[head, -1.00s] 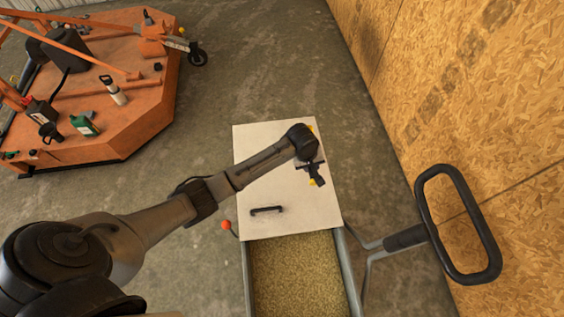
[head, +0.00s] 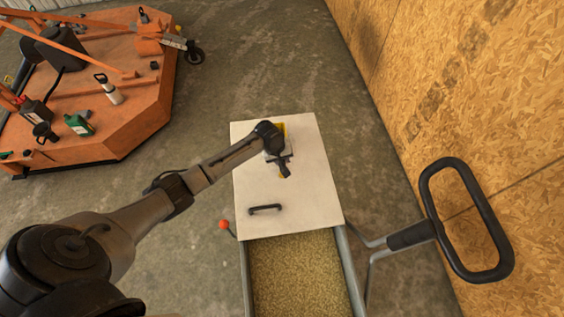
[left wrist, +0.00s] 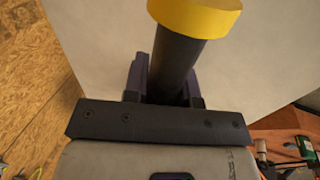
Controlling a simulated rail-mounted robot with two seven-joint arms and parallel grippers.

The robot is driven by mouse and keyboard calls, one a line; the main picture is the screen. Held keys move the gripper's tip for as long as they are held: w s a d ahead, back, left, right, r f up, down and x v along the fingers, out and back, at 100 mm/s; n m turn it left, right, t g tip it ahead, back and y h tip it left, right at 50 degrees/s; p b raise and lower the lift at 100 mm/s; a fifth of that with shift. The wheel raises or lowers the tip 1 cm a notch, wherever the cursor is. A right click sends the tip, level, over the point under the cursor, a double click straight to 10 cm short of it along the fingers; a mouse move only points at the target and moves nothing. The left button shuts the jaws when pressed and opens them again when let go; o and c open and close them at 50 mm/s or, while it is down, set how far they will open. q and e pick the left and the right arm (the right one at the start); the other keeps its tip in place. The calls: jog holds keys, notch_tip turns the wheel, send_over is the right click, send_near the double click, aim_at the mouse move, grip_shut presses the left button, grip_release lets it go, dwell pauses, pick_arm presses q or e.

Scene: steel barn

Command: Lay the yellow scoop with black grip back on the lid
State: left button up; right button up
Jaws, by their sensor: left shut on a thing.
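The yellow scoop with black grip shows in the head view as a yellow patch (head: 280,130) beside my wrist, over the pale lid (head: 315,195). My left gripper (head: 284,167) is shut on its black grip. In the left wrist view the black grip (left wrist: 176,62) stands between the fingers, with a yellow end (left wrist: 195,15) towards the camera. The lid (left wrist: 255,70) fills the background there. Most of the scoop's bowl is hidden by my arm. I cannot tell whether the scoop touches the lid. My right gripper is not in view.
The lid has a black handle (head: 265,208) near its front edge. It covers the far part of a cart filled with grain (head: 295,275). A black push handle (head: 465,220) stands to the right. An orange machine (head: 120,120) stands at the left, and a board wall (head: 480,90) is at the right.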

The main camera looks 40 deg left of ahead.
pick_arm(q)
notch_tip(320, 180, down, 2)
jog(key=shift+f+b, duration=0.15)
jog(key=shift+b, duration=0.15)
jog(key=shift+f, duration=0.15)
jog(key=o, duration=0.8)
jog(key=shift+o, duration=0.2)
